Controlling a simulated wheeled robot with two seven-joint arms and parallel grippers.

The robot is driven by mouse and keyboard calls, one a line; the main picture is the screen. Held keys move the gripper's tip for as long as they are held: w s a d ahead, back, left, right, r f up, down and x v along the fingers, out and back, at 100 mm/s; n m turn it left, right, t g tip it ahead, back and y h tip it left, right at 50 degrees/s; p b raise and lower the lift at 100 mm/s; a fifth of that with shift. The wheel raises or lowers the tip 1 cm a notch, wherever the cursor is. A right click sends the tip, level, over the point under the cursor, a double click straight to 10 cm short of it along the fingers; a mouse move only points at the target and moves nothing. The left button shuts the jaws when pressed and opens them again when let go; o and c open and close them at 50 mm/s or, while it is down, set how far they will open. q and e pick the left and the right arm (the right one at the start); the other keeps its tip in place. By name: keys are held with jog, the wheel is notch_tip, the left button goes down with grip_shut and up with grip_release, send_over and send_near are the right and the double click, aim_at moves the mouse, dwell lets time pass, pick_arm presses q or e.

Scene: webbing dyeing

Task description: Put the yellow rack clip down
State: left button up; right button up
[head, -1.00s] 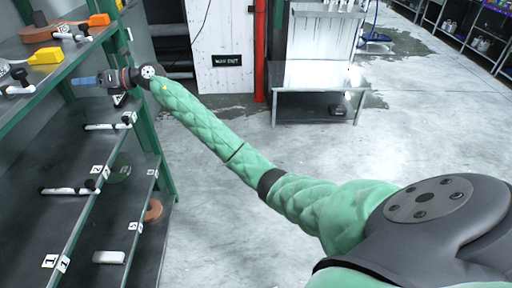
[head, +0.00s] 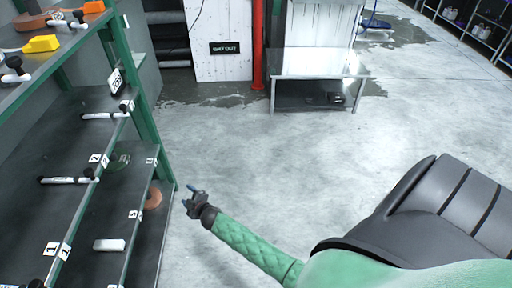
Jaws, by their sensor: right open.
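A yellow block-like piece (head: 42,44), which looks like the yellow rack clip, lies on the top shelf (head: 50,62) of the rack at the left. My right gripper (head: 193,190) is open and empty, out in front of the rack, to the right of the lower shelves and well apart from the yellow piece. My left gripper is not in view.
The green-posted rack carries white bars with black ends, such as one on a middle shelf (head: 66,180), a white block (head: 109,245) and a brown disc (head: 153,198). A low metal table (head: 318,64) stands at the back. The grey floor between is clear.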

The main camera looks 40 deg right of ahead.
jog(key=s+d+f+m+g+h, duration=0.1)
jog(key=s+f+m+g, duration=0.2)
jog(key=s+f, duration=0.8)
jog(key=s+f+m+g, duration=0.1)
jog(key=s+f+g, duration=0.2)
jog(key=s+f, duration=0.3)
jog(key=s+a+f+m+g, duration=0.1)
jog(key=s+f, duration=0.5)
jog(key=s, duration=1.1)
jog(key=s+f+m+g, duration=0.3)
jog(key=s+f+g, duration=0.2)
jog(key=s, duration=0.7)
jog(key=shift+s+a+f+g+y, duration=0.3)
jog(key=shift+a+f+g, duration=0.1)
jog(key=shift+f, duration=0.45)
